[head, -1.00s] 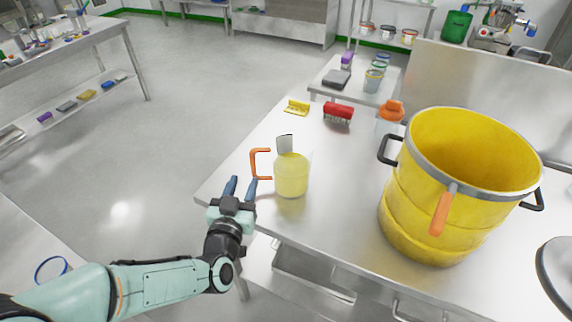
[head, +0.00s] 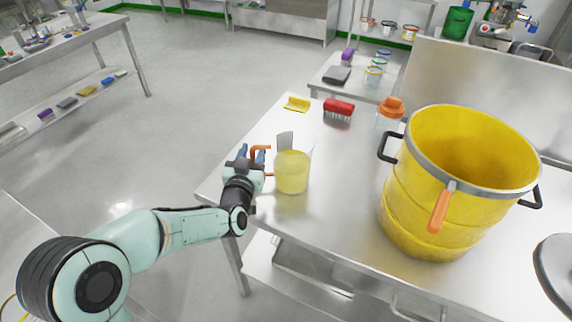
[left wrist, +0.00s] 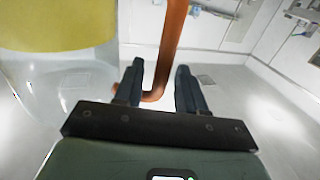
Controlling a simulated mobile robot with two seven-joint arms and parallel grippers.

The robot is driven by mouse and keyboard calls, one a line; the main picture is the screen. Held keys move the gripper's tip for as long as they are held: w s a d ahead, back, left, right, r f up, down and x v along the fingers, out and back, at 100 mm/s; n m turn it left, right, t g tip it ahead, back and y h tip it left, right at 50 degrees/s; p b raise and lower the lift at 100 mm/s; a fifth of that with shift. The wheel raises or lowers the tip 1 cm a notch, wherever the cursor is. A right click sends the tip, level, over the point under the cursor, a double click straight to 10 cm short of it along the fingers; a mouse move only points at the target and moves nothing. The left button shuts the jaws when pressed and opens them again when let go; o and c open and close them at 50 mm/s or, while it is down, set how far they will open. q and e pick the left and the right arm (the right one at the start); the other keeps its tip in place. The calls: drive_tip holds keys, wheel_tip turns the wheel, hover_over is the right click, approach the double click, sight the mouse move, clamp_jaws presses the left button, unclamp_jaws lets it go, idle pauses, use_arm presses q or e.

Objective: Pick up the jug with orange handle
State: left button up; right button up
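The jug (head: 291,173) holds something pale yellow and stands upright on the steel table near its left edge. Its orange handle (head: 261,149) is on the left side. My left gripper (head: 251,153) is at the handle, partly covering it. In the left wrist view the fingers of my left gripper (left wrist: 160,85) are apart, with the orange handle (left wrist: 169,45) between them and a gap to the right finger. The clear jug wall (left wrist: 75,80) fills the left of that view. My right gripper is in neither view.
A large yellow drum (head: 455,185) with black handles stands right of the jug. A red brush (head: 338,109), a yellow scraper (head: 297,103) and an orange-capped bottle (head: 390,108) lie or stand behind. The table between jug and drum is clear.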

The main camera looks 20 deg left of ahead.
use_arm(q)
clamp_jaws()
drive_tip(key=shift+r, duration=0.1)
